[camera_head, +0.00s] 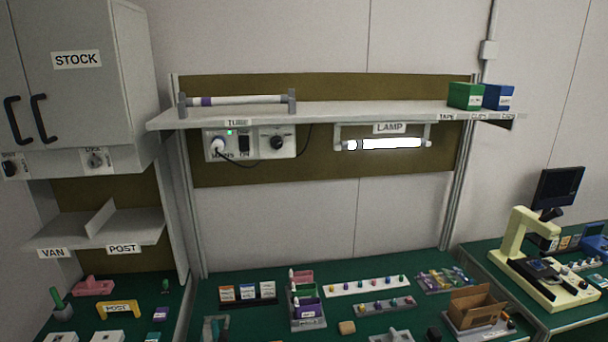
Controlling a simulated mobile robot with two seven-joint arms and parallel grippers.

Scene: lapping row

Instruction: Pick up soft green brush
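A green upright handle-like item (57,298) stands tilted in a grey base on the left bench; it may be a brush, but it is too small to tell. Another green item (304,292) shows in a small rack (308,323) on the middle bench, between a pink and a purple item. I cannot tell which of these, if either, is the soft green brush. Neither of my grippers is in view.
The middle bench (375,322) holds strips with colored pegs (366,285), an open cardboard box (475,305) and small cards. A shelf (330,113) hangs above it. A microscope-like device (540,262) stands on the right bench. A stock cabinet (75,80) is at upper left.

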